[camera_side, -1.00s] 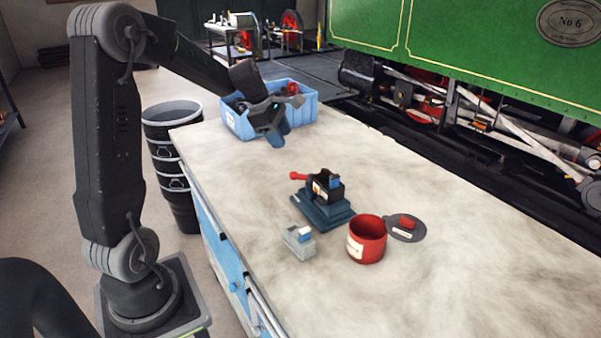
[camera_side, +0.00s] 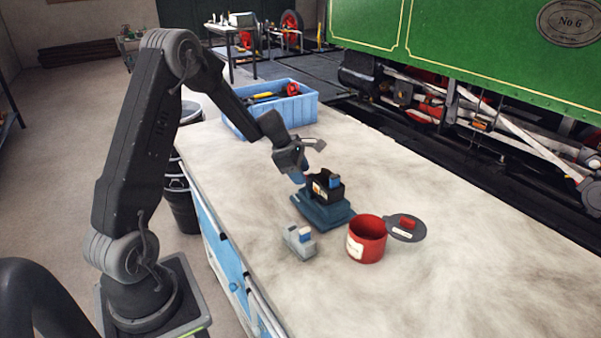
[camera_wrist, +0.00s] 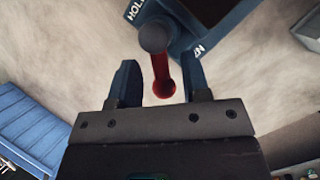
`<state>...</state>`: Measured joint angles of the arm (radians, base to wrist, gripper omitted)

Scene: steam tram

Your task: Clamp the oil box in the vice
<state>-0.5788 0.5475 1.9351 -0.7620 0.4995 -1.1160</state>
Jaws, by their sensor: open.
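The vice (camera_side: 322,214) has a dark blue base and stands on the bench; its base also shows in the wrist view (camera_wrist: 220,25) with white lettering. A black box with a pale label (camera_side: 321,187), which looks like the oil box, sits upright on the vice beside a blue part. I cannot tell how tightly it is held. My gripper (camera_side: 299,179) is low at the vice's left side. In the wrist view my open gripper (camera_wrist: 162,85) has a finger on each side of the vice's red handle (camera_wrist: 161,75), which ends in a grey knob.
A small grey block with a blue part (camera_side: 299,240) stands in front of the vice. A red pot (camera_side: 367,245) is at its right, with a dark round lid (camera_side: 408,235) beside it. A blue crate (camera_side: 302,111) stands at the back. The bench's right side is clear.

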